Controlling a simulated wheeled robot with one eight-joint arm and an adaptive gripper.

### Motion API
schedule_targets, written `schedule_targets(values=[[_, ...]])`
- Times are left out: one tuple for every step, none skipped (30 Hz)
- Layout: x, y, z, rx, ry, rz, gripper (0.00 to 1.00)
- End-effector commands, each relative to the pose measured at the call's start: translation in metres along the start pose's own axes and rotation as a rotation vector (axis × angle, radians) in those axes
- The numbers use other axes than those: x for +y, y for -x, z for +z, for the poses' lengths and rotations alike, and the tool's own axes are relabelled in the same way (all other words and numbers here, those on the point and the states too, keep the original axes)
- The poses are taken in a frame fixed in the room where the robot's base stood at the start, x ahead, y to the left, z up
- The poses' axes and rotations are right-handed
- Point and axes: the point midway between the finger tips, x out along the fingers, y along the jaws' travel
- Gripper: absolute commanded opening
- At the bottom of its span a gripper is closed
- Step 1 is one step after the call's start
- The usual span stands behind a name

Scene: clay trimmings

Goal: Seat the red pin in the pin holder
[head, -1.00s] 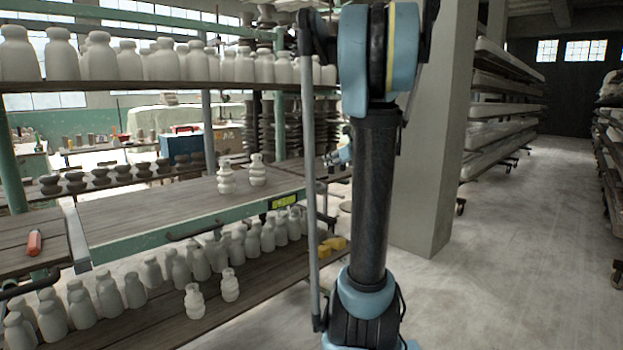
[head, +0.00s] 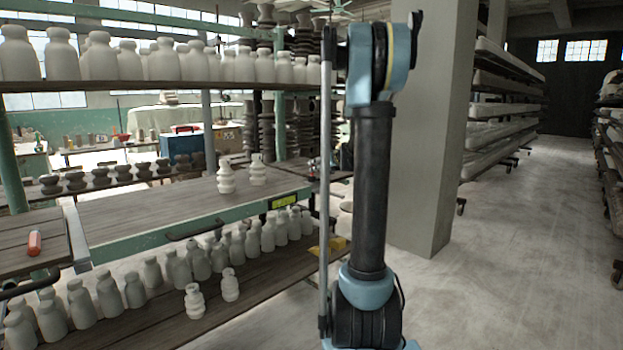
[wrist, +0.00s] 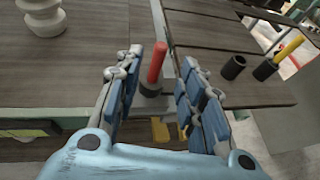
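In the wrist view, the red pin (wrist: 156,62) stands nearly upright, slightly tilted, between the fingers of my gripper (wrist: 157,75). Its lower end meets a short dark cylinder with a red band (wrist: 150,89); I cannot tell how deep it sits. Gaps show between the pin and both blue-padded fingers, so my gripper is open around it. To the right stand an empty-looking black holder (wrist: 233,67) and another black holder (wrist: 265,70) with a yellow pin (wrist: 290,47) leaning out. In the head view my arm hides the gripper and the red pin.
White bottle-shaped pieces crowd the upper shelf (head: 150,84) and lower shelf (head: 160,318). Two ribbed white pieces (head: 225,178) stand on the wooden bench (head: 140,210). A pillar (head: 432,130) stands right of my arm; open floor lies beyond.

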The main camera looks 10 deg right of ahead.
Motion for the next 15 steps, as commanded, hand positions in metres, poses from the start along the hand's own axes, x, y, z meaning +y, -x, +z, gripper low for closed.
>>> schedule_targets(values=[[0.000,-0.001,0.000,0.000,0.000,0.000,0.36],[0.000,-0.002,0.000,0.000,0.000,0.000,0.36],[0.000,-0.003,0.000,0.000,0.000,0.000,0.36],[0.001,-0.004,0.000,0.000,0.000,0.001,0.36],[0.001,-0.006,0.000,0.000,0.000,0.001,0.36],[0.001,-0.009,0.000,0.000,0.000,0.002,0.36],[0.002,-0.011,0.000,0.000,0.000,0.002,0.36],[0.002,-0.015,0.001,0.000,0.001,0.003,0.36],[0.003,-0.019,0.001,0.000,0.001,0.003,0.36],[0.003,-0.022,0.001,0.000,0.001,0.003,0.36],[0.003,-0.026,0.001,0.000,0.001,0.003,0.36],[0.004,-0.032,0.001,0.000,0.001,0.002,0.36],[0.004,-0.036,0.001,0.000,0.001,0.002,0.36],[0.004,-0.040,0.001,0.000,0.001,0.002,0.36],[0.004,-0.044,0.001,0.000,0.001,0.002,0.36]])
